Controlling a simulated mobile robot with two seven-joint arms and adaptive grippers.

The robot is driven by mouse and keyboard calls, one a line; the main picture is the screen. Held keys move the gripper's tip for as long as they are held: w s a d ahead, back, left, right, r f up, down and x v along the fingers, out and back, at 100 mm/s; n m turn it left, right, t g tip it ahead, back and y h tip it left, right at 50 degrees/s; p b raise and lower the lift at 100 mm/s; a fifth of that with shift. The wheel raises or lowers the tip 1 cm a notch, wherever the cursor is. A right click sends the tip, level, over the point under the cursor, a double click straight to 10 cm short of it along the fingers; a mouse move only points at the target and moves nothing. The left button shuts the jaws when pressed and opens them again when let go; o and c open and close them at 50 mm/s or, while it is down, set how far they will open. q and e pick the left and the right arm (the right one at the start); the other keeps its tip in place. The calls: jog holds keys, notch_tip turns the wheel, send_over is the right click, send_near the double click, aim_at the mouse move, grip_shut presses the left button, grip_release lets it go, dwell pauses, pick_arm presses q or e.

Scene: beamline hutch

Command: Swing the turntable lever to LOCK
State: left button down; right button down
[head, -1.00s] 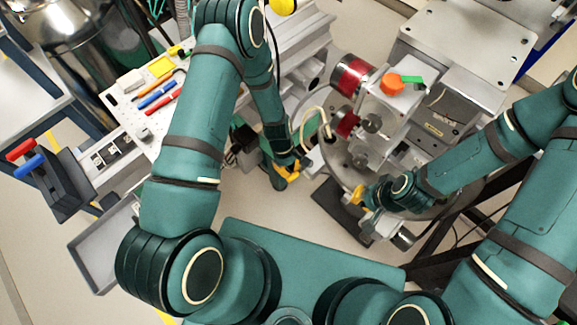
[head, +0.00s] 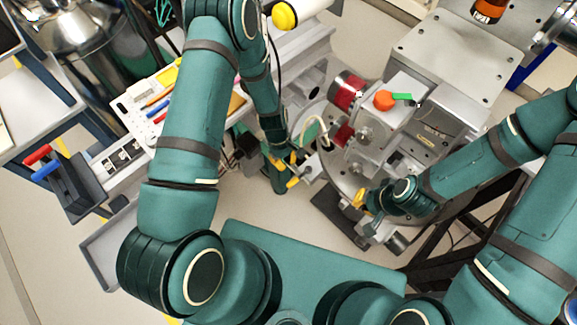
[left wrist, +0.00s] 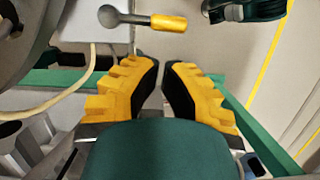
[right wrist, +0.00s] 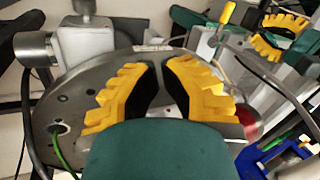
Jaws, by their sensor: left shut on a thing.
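The lever has a grey ball hub, a short shaft and a yellow grip (left wrist: 168,22). In the head view its grip (head: 293,183) points down-left beside the round grey turntable (head: 340,197). My left gripper (left wrist: 160,62) has its fingertips close together, and the lever lies ahead of them. The whole grip shows clear of the fingers, and I cannot make out what is between the pads. In the right wrist view the lever grip (right wrist: 227,14) stands beside my left gripper. My right gripper (right wrist: 162,65) is over the turntable plate, fingertips near each other. No LOCK mark is readable.
A motor-like block with an orange knob (head: 384,101) and red-banded cylinders (head: 347,87) stand on the turntable. A pale cable loop (head: 313,128) is close to my left gripper. A tool cart (head: 150,118) is on the left.

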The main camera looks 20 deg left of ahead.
pick_arm(q)
jog(key=shift+p+v, duration=0.5)
jog(key=shift+v, duration=0.75)
jog(key=s+d+r+m+t+h, duration=0.1)
jog(key=s+d+r+m+t, duration=0.2)
jog(key=s+d+r+m, duration=0.3)
jog(key=s+r+m, duration=0.2)
jog(key=s+m, duration=0.1)
jog(key=shift+s+m, duration=0.25)
jog(key=shift+m, duration=0.05)
